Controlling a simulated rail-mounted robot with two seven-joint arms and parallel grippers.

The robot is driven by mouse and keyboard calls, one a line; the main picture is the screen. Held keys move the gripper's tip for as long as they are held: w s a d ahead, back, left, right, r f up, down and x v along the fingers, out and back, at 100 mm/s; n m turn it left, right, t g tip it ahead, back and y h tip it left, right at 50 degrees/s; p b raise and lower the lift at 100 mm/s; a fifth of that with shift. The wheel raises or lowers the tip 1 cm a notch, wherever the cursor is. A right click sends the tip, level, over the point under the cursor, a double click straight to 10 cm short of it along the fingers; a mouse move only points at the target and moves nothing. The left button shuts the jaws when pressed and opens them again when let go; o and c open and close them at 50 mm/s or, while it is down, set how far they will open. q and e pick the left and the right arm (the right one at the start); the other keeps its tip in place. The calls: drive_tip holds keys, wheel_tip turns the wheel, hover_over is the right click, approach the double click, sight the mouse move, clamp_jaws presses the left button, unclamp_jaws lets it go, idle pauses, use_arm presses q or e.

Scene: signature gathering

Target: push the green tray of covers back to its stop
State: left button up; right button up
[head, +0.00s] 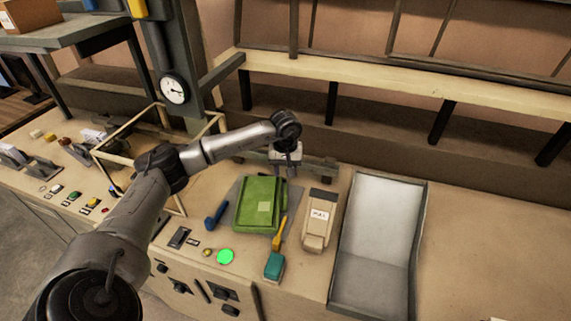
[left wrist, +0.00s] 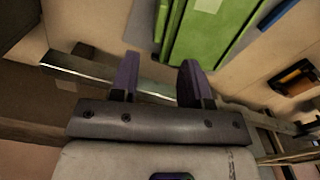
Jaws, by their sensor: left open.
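The green tray of covers (head: 250,216) lies on a grey base plate (head: 234,192) on the bench, with a pale label on top. In the left wrist view the green tray (left wrist: 212,38) shows as green layers at the top. My left gripper (head: 287,170) is just behind the tray's far edge, pointing down. In the left wrist view its two dark fingers (left wrist: 160,76) are apart with nothing between them, and the green tray is beyond the fingertips. A metal bar (left wrist: 95,73) runs behind the fingers. I cannot tell whether the fingers touch the tray.
A blue-handled tool (head: 215,217) lies left of the tray, a yellow-handled one (head: 280,233) to its right. A teal block (head: 274,266), lit green button (head: 225,256), beige box (head: 319,222) and grey metal tray (head: 375,235) are nearby. A wooden frame (head: 128,128) stands left.

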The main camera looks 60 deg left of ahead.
sight(286, 190)
use_arm(q)
wheel_tip(286, 190, down, 12)
drive_tip(key=shift+r+p, duration=0.25)
drive_tip(key=shift+p, duration=0.5)
clamp_jaws()
unclamp_jaws()
idle(0.3)
wheel_tip(286, 190, up, 14)
drive_tip(key=shift+f+b, duration=0.1)
drive_tip(key=shift+b, duration=0.85)
